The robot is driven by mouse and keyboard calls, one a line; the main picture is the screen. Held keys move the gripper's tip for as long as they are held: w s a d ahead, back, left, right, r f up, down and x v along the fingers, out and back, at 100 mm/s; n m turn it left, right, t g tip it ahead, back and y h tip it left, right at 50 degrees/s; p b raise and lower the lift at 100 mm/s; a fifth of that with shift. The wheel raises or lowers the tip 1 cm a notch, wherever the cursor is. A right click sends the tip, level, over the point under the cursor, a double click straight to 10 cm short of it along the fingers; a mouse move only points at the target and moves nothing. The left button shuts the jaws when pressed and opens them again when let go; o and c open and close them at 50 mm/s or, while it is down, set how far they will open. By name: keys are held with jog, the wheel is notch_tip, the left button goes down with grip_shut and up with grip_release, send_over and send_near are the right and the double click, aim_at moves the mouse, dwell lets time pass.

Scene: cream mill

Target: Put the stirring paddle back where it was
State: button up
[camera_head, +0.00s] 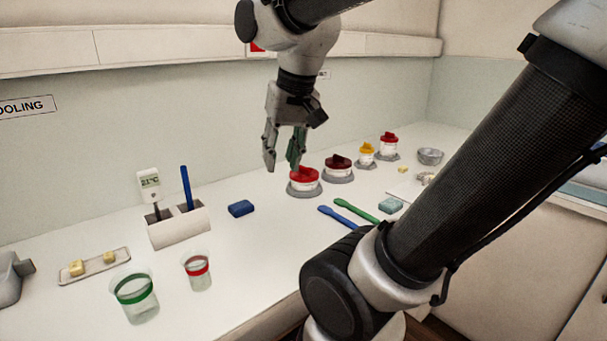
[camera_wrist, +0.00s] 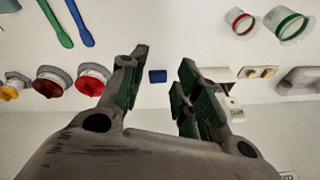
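A blue paddle (camera_head: 345,217) and a green paddle (camera_head: 356,210) lie side by side on the white counter, right of centre. They also show at the upper left of the wrist view, green (camera_wrist: 54,22) and blue (camera_wrist: 79,24). Another blue handle (camera_head: 186,188) stands upright in a white two-slot holder (camera_head: 180,228), beside a thermometer (camera_head: 149,182). I cannot tell which one the task means. My gripper (camera_head: 282,164) is open and empty, pointing down above the counter, apart from all of these. Its spread fingers (camera_wrist: 157,68) show in the wrist view.
Red-lidded (camera_head: 303,178), dark-red-lidded (camera_head: 338,166) and yellow-lidded (camera_head: 366,153) jars stand near my gripper. A blue sponge (camera_head: 241,208) lies left of them. Green-banded (camera_head: 135,296) and red-banded (camera_head: 197,271) cups and a tray (camera_head: 94,266) are at left.

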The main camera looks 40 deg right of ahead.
jog(key=s+d+f+n+t, duration=0.1)
jog(key=s+f+n, duration=0.2)
jog(key=s, duration=0.2)
jog(key=shift+d+n, duration=0.25)
jog(key=shift+n, duration=0.15)
jog(key=shift+a, duration=0.1)
